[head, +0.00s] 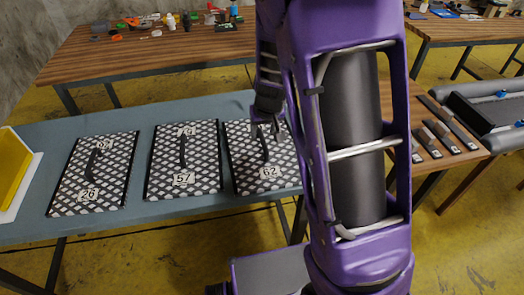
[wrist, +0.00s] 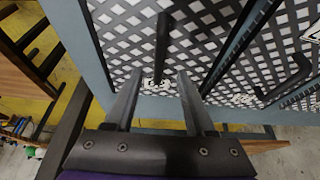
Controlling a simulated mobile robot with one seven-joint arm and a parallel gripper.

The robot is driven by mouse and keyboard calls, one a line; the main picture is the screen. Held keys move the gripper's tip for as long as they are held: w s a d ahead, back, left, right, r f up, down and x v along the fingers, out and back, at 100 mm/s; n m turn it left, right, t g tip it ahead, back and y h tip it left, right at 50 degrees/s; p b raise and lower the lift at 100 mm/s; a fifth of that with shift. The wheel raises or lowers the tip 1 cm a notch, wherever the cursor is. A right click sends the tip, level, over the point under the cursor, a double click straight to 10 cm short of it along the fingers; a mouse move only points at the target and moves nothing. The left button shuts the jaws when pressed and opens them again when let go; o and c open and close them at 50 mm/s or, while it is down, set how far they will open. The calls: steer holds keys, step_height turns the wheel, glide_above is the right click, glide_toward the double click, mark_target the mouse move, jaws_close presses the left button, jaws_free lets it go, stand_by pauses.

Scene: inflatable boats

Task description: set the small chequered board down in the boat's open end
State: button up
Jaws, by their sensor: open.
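Three black-and-white chequered boards with dark handles lie flat in a row: the left board (head: 112,160), the middle board (head: 205,150) and the right board (head: 240,165).
The boards lie on a blue-grey table (head: 25,232). A yellow panel (head: 10,170) is at its left end. Dark flat strips (head: 440,138) lie on the wood table at right. A wooden table (head: 90,62) with small items stands behind.

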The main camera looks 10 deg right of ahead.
mark_target(263, 138)
steer(key=shift+b+x, duration=0.95)
steer(key=shift+x, duration=1.85)
steer(key=shift+s, duration=0.15)
steer(key=shift+c, duration=0.2)
jaws_close()
